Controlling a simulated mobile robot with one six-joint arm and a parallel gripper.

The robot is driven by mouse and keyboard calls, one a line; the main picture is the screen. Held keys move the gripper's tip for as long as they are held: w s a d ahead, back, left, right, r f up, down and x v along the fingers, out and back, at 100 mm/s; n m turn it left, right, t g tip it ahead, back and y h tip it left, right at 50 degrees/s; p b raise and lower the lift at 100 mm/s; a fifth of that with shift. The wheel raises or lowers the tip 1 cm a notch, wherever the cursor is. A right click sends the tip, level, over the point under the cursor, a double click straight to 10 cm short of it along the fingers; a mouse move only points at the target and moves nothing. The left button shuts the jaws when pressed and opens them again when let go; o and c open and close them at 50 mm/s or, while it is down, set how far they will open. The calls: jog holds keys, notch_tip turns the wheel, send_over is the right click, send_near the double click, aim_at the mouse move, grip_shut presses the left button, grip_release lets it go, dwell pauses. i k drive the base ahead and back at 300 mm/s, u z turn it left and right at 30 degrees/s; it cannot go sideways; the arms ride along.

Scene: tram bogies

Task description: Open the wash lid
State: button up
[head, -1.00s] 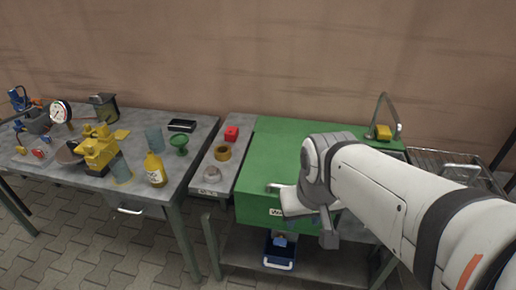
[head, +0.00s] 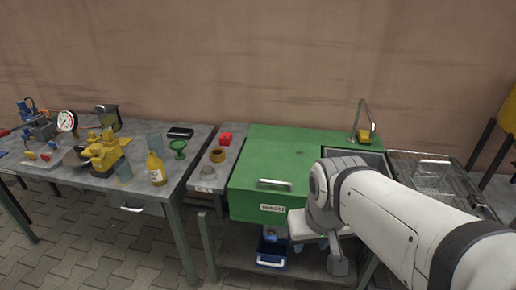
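The green wash lid (head: 283,152) lies flat and closed over the left part of the wash station. A silver bar handle (head: 274,184) sits near its front edge, above a white label on the green front face. My gripper (head: 318,238) is in front of the station, right of the label and below the handle, apart from the handle. My arm covers the right front of the station.
A curved tap (head: 361,118) and a yellow block (head: 365,136) stand at the basin's back right. A wire rack (head: 430,172) is at the right. A blue bin (head: 271,252) sits on the lower shelf. The left bench (head: 205,134) holds bottles, a gauge and tools.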

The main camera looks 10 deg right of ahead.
aim_at(266, 166)
jog(key=z, duration=0.05)
jog(key=i, duration=0.9)
jog(key=u, duration=0.05)
